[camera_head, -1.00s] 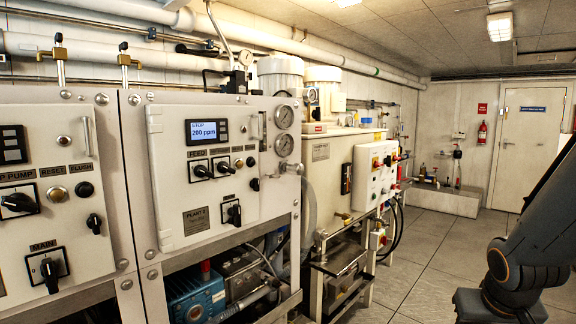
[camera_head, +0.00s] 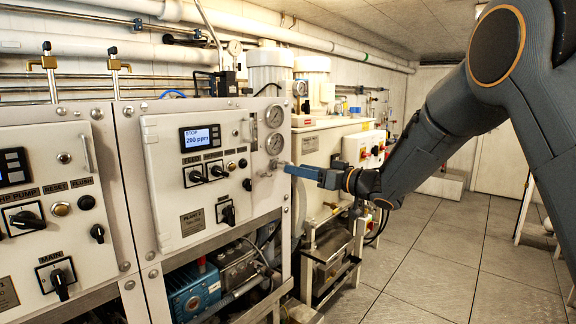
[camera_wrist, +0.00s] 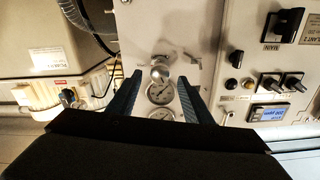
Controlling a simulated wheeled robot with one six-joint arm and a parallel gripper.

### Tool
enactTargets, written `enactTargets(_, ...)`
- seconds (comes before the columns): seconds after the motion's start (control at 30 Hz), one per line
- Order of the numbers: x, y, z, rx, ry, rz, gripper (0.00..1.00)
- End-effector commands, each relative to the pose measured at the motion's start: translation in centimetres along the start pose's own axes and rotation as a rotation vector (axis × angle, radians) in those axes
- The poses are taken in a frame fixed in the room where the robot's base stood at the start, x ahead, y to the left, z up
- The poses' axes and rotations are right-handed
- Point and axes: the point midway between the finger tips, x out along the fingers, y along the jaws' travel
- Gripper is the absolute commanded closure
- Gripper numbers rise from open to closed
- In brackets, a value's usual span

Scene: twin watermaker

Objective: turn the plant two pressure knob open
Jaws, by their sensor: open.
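The plant two panel (camera_head: 155,200) is white, with a "PLANT 2" label and a lit display reading STOP, 200 ppm. The pressure knob (camera_wrist: 160,72) is a round silver knob beside the gauges in the wrist view, which is upside down. In the head view the knob (camera_head: 274,163) is small and partly hidden at the fingertips. My gripper (camera_head: 288,169) reaches in from the right, pointing at the panel's right edge. Its two fingers are apart, one on each side of the knob in the wrist view. I cannot tell whether they touch it.
Two round gauges (camera_head: 275,143) sit above the knob. Black switches (camera_head: 205,173) are to its left on the panel. The neighbouring plant panel (camera_head: 50,215) is at far left. A white cabinet (camera_head: 325,150) stands behind my gripper.

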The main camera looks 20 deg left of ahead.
Motion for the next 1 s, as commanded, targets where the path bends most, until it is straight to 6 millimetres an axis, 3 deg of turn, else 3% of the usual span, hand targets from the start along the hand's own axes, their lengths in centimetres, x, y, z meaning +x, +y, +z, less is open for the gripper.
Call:
enactTargets(0.3,4.4,-0.1,-0.1,-0.001,0.000,0.000,0.54)
enactTargets(0.7,5.3,0.0,0.0,-0.001,-0.001,0.002,0.54)
enactTargets(0.93,5.3,0.0,0.0,-0.001,0.000,0.002,0.92)
enactTargets(1.0,5.3,0.0,0.0,-0.001,0.000,0.002,0.96)
